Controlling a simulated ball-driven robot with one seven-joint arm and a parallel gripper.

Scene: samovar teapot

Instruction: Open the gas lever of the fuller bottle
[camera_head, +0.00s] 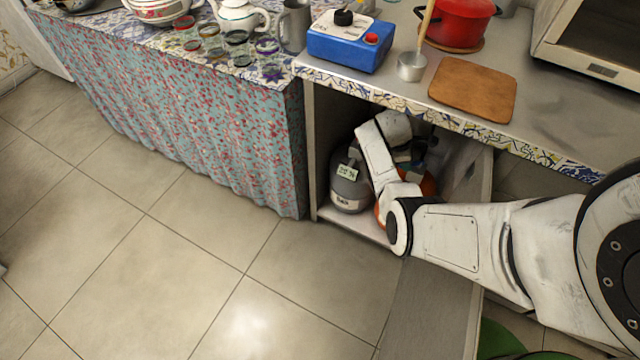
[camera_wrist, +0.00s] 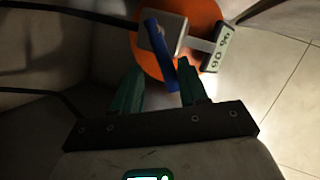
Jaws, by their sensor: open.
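An orange gas bottle (camera_wrist: 207,20) shows in the wrist view with a grey valve, a long blue lever (camera_wrist: 160,50) and a tag (camera_wrist: 219,50) that seems to read 90 %. My gripper (camera_wrist: 160,82) is open, with its green fingers on either side of the lever's near end. I cannot tell whether they touch it. In the head view the orange bottle (camera_head: 429,184) is mostly hidden behind my arm, inside the cabinet. A grey gas bottle (camera_head: 350,187) stands upright to its left; its tag (camera_head: 348,172) is too small to read surely.
The cabinet's left wall and the countertop (camera_head: 560,125) close in around my arm. An open cabinet door (camera_head: 428,310) stands below my arm. The tiled floor at left is clear.

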